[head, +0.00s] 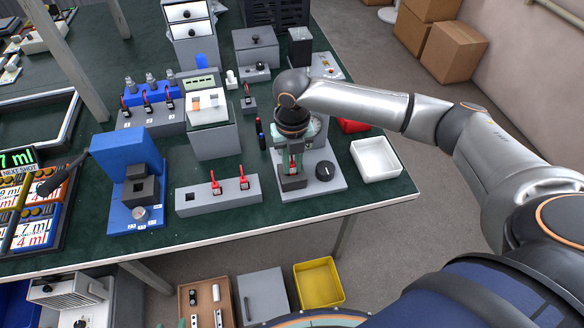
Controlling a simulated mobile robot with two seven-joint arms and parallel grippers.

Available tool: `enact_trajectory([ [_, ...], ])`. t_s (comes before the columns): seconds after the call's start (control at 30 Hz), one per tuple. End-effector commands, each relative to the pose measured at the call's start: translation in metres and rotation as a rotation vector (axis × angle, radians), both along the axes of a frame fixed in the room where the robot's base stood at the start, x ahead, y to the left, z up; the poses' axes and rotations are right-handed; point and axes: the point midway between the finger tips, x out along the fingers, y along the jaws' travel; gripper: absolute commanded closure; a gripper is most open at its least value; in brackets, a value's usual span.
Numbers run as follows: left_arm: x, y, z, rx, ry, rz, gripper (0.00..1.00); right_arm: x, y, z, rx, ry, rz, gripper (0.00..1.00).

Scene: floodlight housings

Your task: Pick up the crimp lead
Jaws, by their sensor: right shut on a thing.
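My right gripper (294,163) points down over a grey plate (325,187) near the table's right end. It is shut on a slim thing with some red on it, just above a dark block on that plate. The fingers hide most of the held thing, so I cannot tell if it is the crimp lead or if it touches the block. Two red-topped pieces, one on the left (215,184) and one on the right (244,180), stand upright in a grey holder (200,204) to the left; its leftmost slot is empty. My left gripper is out of view.
A black knob (325,171) sits right of the gripper. A white tray (376,159) stands at the table's right edge, a red container (353,126) behind it. A blue press-like station (127,178) is at the left. Green table top is bare along the front.

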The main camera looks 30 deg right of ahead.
Motion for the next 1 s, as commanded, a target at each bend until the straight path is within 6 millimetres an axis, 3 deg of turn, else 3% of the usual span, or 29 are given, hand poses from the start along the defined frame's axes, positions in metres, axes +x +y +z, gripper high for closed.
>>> enact_trajectory([
  [0.27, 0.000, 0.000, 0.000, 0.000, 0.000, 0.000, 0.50, 0.001, 0.000, 0.006, 0.001, -0.001, 0.000, 1.00],
  [0.47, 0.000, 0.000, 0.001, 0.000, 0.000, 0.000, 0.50, 0.001, 0.000, 0.031, 0.002, -0.004, 0.000, 1.00],
  [0.8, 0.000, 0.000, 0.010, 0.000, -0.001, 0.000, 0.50, -0.049, -0.001, 0.093, 0.001, -0.005, 0.003, 1.00],
  [1.0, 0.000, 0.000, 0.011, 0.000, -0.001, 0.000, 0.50, -0.090, -0.001, 0.108, -0.001, 0.000, 0.001, 1.00],
])
